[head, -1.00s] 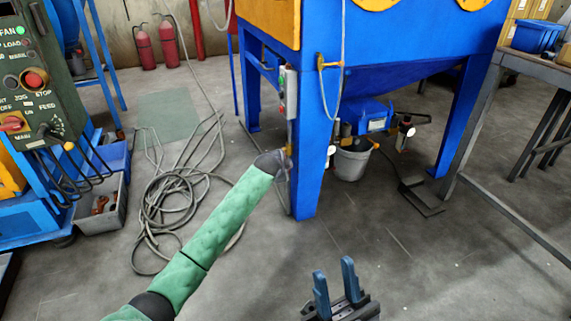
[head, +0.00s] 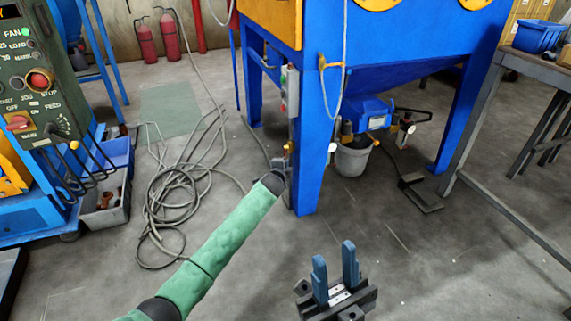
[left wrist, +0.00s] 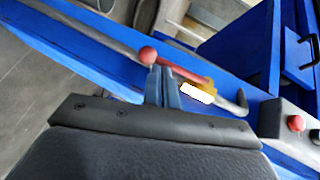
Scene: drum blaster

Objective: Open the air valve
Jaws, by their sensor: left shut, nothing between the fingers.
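The air valve is on the blue cabinet's front leg. In the left wrist view its red lever (left wrist: 180,70) ends in a red ball knob (left wrist: 148,55), and its brass body (left wrist: 207,86) carries a white tag. The valve is small in the head view (head: 289,147). My left gripper (left wrist: 160,70) is shut and empty, its blue fingertips at the lever just beside the knob; I cannot tell whether they touch it. In the head view my left gripper (head: 281,164) is mostly hidden behind its wrist. My right gripper (head: 335,262) is open and empty above the floor, away from the valve.
The blue blasting cabinet (head: 309,100) stands ahead, with a grey bucket (head: 352,158) beneath. A switch box (head: 291,92) is above the valve. A hose (head: 170,195) lies coiled on the floor at left. A green control panel (head: 30,75) stands far left.

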